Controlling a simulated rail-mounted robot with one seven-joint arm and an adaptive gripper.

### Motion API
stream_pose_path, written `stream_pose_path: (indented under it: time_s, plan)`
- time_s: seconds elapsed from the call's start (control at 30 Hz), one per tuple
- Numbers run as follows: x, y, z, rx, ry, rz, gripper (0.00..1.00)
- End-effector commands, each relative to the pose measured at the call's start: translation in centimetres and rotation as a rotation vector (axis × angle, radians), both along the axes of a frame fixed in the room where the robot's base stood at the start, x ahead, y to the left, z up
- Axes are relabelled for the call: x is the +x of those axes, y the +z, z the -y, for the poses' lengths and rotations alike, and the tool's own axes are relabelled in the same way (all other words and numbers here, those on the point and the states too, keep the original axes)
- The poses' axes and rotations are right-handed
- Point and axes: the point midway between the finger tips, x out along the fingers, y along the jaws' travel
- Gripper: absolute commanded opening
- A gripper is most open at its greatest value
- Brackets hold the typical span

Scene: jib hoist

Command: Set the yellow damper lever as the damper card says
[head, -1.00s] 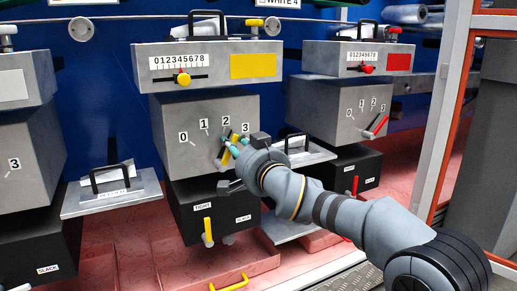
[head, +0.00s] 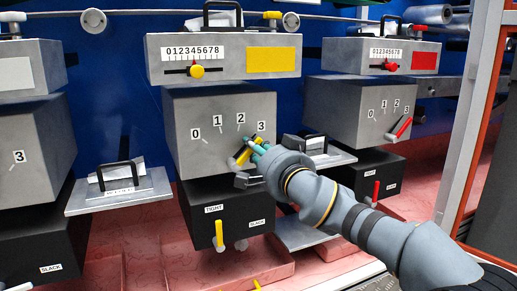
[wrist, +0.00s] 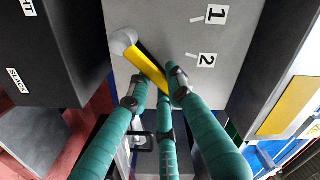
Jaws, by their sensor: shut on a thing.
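The yellow damper lever (head: 243,157) is on the front of the middle grey box (head: 200,155), which is marked 0, 1, 2 and 3. It slants up and right from its pale pivot, pointing toward the 3. In the wrist view, the yellow lever (wrist: 146,68) runs between my teal fingers, with marks 1 and 2 beside it. My gripper (head: 258,148) is shut on the lever's outer part; it also shows in the wrist view (wrist: 157,90). The fingers partly cover the lever's end. I cannot pick out a readable damper card.
Above is a box with a 0–8 scale, a yellow knob (head: 197,71) and a yellow plate (head: 270,60). Below, a black box has a yellow TIGHT/SLACK lever (head: 219,234). A similar box with a red lever (head: 402,128) stands right. A tray (head: 118,192) juts out left.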

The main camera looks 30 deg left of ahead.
Motion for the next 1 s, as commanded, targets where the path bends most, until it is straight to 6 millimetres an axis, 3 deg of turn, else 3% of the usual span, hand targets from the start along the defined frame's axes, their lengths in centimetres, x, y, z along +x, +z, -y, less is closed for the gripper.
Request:
stream_pose_path:
  time_s: [0.07, 0.1, 0.4, 0.77, 1.0]
  plan:
    - [0.0, -0.2, 0.0, 0.000, -0.001, -0.007, 0.00]
    - [0.0, -0.2, 0.0, -0.001, 0.000, -0.006, 0.21]
    - [0.0, -0.1, 0.0, 0.000, 0.000, -0.003, 0.38]
    - [-0.2, 0.0, 0.3, 0.001, 0.000, -0.001, 0.40]
    - [-2.1, 0.1, 3.5, 0.001, 0.000, -0.001, 0.40]
